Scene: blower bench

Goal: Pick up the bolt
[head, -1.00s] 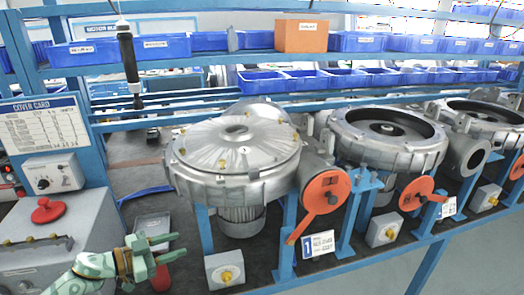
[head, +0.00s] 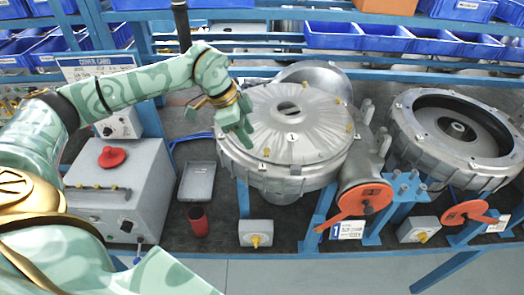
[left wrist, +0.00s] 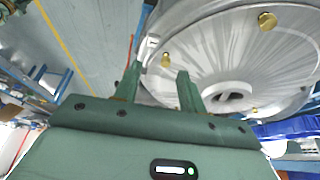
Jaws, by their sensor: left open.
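Brass bolts sit around the rim of the silver cover on the nearest blower (head: 300,110). One bolt (head: 266,152) is at the cover's front left, another (head: 350,128) at its right. My left gripper (head: 238,130) is open over the cover's left rim, just behind the front-left bolt in the picture. In the left wrist view, a bolt (left wrist: 165,60) shows between and just beyond my open fingertips (left wrist: 158,72), apart from both. Two more bolts (left wrist: 267,20) (left wrist: 254,110) stand farther along the rim. My right gripper is not in view.
An open blower (head: 455,130) stands to the right. A grey control box (head: 115,185) with a red knob, a grey tray (head: 197,182) and a red cup (head: 198,220) are at the left. Blue bins (head: 345,37) line the rack behind.

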